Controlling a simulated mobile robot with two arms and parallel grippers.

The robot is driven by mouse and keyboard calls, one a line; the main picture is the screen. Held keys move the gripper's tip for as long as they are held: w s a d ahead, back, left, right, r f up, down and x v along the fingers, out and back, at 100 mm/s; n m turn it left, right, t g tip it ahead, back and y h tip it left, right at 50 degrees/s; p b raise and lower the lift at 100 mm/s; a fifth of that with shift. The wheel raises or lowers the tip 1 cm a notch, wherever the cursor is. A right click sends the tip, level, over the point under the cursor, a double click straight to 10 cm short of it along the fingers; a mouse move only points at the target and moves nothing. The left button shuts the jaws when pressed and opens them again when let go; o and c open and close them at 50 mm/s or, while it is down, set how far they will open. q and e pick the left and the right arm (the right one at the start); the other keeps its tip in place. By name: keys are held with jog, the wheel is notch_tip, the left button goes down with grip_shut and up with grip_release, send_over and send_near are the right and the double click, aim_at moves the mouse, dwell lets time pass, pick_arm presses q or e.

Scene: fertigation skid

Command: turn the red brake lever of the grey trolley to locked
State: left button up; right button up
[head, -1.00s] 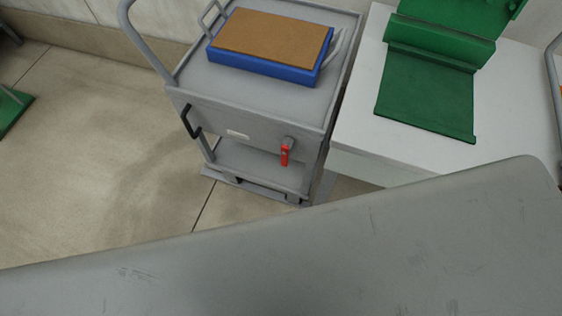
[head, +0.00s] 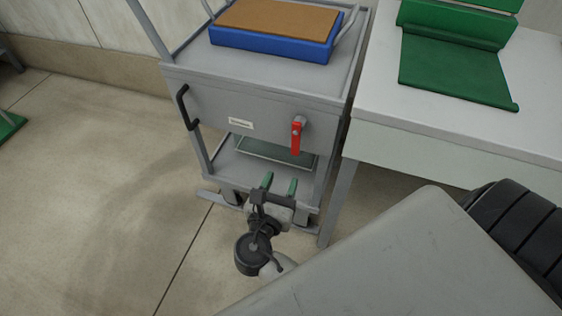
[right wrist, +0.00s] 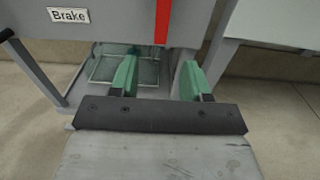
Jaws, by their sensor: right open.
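The grey trolley (head: 270,100) stands ahead with its front panel facing me. The red brake lever (head: 296,137) hangs straight down from its grey pivot at the right of that panel. Its red lower part also shows at the top of the right wrist view (right wrist: 163,20), beside a label reading "Brake" (right wrist: 68,15). My right gripper (head: 281,181) is open and empty, below the lever and apart from it, in front of the lower shelf. Its green fingers show in the right wrist view (right wrist: 158,80). My left gripper is not in view.
A blue crate with a brown top (head: 270,45) sits on the trolley's upper deck. A black handle (head: 186,107) is at the panel's left. A white table (head: 450,125) with a green object (head: 455,70) stands close at the right.

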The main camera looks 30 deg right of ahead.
aim_at(295, 149)
jog(key=x, duration=0.3)
jog(key=b+x, duration=0.1)
jog(key=x, duration=0.6)
jog(key=shift+w+d+r, duration=0.25)
jog(key=shift+d+r, duration=0.1)
grip_shut()
